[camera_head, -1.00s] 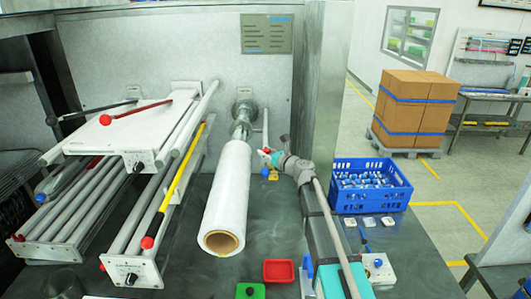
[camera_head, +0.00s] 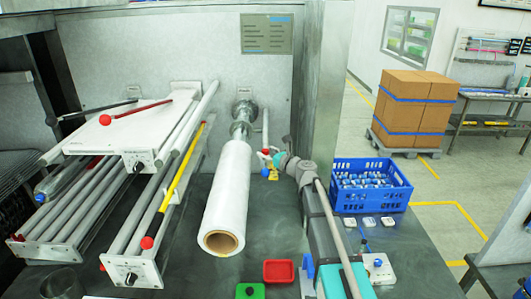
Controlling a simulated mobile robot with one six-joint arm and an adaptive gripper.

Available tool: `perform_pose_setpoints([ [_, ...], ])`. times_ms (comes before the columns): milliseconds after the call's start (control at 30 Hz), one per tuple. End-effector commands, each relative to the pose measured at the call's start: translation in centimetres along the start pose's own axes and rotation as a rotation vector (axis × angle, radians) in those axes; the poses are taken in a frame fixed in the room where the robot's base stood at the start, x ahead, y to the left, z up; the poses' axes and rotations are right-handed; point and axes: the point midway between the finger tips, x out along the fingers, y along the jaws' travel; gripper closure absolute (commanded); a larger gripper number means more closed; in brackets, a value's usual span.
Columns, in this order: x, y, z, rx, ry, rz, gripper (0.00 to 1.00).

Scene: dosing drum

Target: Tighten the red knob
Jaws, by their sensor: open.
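A small red part (camera_head: 265,152), which looks like the red knob, shows near the back wall, just right of the white roll. It is tiny and partly covered, so its shape is unclear. My arm reaches in from the lower right, and my gripper (camera_head: 273,158) is at its far end, close beside the red part. The gripper is open. Its fingers are too small to make out, and I cannot tell whether they touch the red part or go around it.
The white roll (camera_head: 225,195) juts forward from the wall at the left. A blue crate (camera_head: 370,200) is at the right. A red tray (camera_head: 278,271) and a green box (camera_head: 250,291) lie in front.

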Motion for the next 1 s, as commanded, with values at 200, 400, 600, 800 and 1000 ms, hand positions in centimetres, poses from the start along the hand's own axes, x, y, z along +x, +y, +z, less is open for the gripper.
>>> perform_pose_setpoints([
  [200,-2.8,0.2,0.0,0.000,0.000,-0.001,0.27],
  [400,-6.0,0.2,0.0,0.000,0.000,-0.002,0.27],
  [600,-9.0,0.1,0.0,0.000,0.000,-0.002,0.27],
  [800,-10.7,0.1,0.0,0.000,0.000,0.000,0.27],
  [1000,-11.2,0.0,0.0,0.000,0.000,0.000,0.27],
])
